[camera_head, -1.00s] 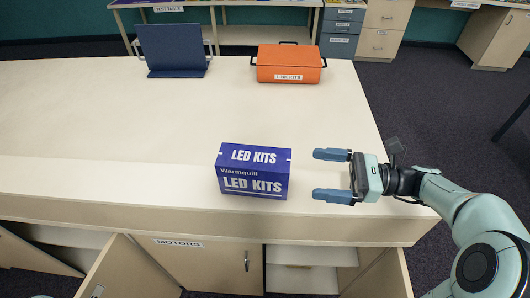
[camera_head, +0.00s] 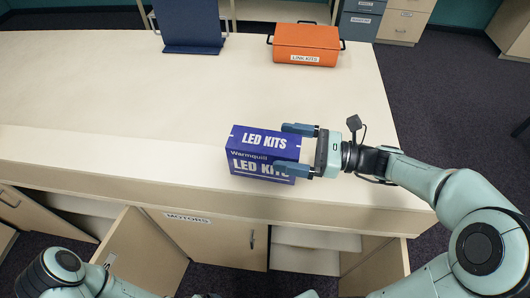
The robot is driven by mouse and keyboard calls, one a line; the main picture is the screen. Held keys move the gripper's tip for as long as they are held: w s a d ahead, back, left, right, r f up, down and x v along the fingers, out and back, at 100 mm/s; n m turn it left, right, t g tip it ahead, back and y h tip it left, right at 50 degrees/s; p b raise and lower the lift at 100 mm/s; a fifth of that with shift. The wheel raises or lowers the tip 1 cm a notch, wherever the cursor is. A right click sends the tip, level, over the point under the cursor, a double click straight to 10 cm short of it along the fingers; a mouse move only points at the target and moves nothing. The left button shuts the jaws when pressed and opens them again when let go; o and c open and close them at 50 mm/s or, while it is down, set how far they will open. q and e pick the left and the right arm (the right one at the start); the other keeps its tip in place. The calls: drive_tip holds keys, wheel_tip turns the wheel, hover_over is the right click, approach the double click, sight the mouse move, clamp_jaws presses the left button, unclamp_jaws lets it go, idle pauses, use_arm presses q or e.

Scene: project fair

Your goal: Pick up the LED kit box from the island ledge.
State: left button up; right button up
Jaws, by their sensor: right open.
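The blue LED kit box (camera_head: 250,157), with white lettering, stands upright on the front ledge of the pale island (camera_head: 120,150). My right gripper (camera_head: 287,149) is open and comes in from the right. Its blue fingers reach over the right end of the box, one at the far side and one across the near face, covering the end of the lettering. I cannot tell whether the fingers touch the box. Part of my left arm shows at the bottom left, but its gripper is not in view.
An orange bin labelled LINK KITS (camera_head: 306,43) and a dark blue stand (camera_head: 190,25) sit at the back of the island. Below the ledge, a cabinet door (camera_head: 150,250) stands open beside the MOTORS front (camera_head: 225,240). The island top left of the box is clear.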

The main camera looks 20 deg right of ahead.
sight(277, 143)
drive_tip(key=x, duration=0.3)
drive_tip(key=shift+w, duration=0.3)
drive_tip(key=shift+s+r, duration=0.1)
drive_tip(key=shift+s, duration=0.1)
drive_tip(key=shift+c, duration=0.9)
drive_tip(key=shift+w, duration=0.1)
drive_tip(key=c, duration=1.4)
